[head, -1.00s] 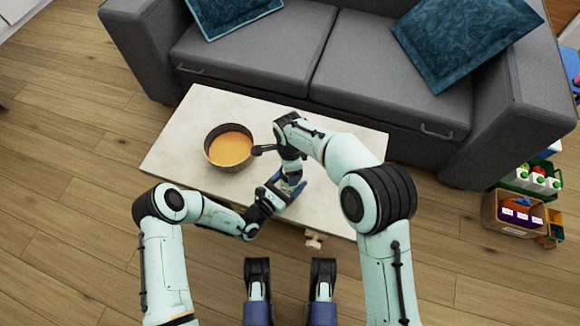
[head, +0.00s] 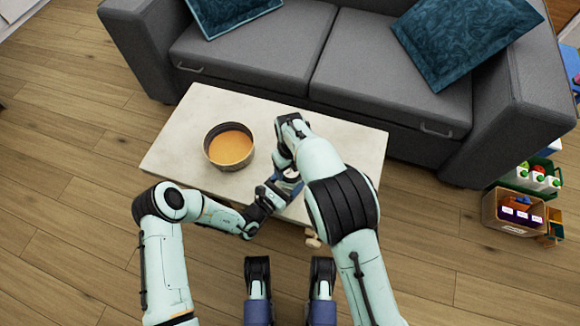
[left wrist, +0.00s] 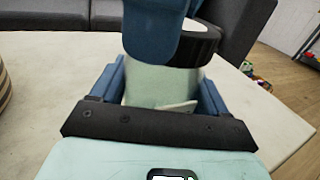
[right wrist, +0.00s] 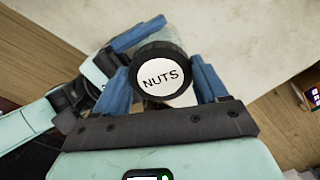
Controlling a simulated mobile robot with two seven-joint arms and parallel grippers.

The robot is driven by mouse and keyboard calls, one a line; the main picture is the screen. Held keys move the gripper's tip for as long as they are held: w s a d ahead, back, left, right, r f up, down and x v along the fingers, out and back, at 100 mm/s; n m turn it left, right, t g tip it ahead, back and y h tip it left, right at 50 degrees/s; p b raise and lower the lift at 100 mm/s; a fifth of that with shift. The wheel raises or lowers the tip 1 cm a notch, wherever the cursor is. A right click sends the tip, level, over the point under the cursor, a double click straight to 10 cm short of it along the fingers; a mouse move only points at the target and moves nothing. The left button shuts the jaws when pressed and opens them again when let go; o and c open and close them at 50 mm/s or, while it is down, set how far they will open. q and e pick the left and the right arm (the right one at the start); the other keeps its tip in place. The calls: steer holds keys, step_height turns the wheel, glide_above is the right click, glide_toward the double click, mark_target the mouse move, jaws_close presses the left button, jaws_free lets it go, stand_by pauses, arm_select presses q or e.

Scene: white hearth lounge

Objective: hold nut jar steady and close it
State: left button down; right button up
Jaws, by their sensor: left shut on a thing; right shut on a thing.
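The nut jar is a pale, see-through container (left wrist: 160,90) with a black lid (left wrist: 203,43). The lid's white top (right wrist: 160,77) reads NUTS in the right wrist view. My left gripper (head: 284,188) is shut around the jar's body above the table's front part. My right gripper (right wrist: 163,80) is shut on the lid from above, with a blue finger on each side. The lid sits on top of the jar; I cannot tell how tightly. In the head view my arms mostly hide the jar.
The pale table (head: 190,110) carries a round dark container (head: 229,147) with an orange inside, left of my grippers. A grey sofa (head: 250,50) with teal cushions stands behind. Boxes (head: 513,211) with small goods stand on the floor at right.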

steer(key=m, duration=0.5)
steer(key=shift+s+d+f, duration=0.25)
steer(key=shift+s+f, duration=0.1)
steer(key=shift+f, duration=0.05)
steer(key=shift+w+a+r+m, duration=0.1)
steer(key=shift+w+r+m, duration=0.2)
steer(key=shift+m, duration=0.2)
steer(key=o, duration=1)
steer(key=shift+r, duration=0.1)
steer(key=shift+r, duration=0.1)
steer(key=shift+a+r, duration=0.1)
steer(key=shift+r, duration=2.1)
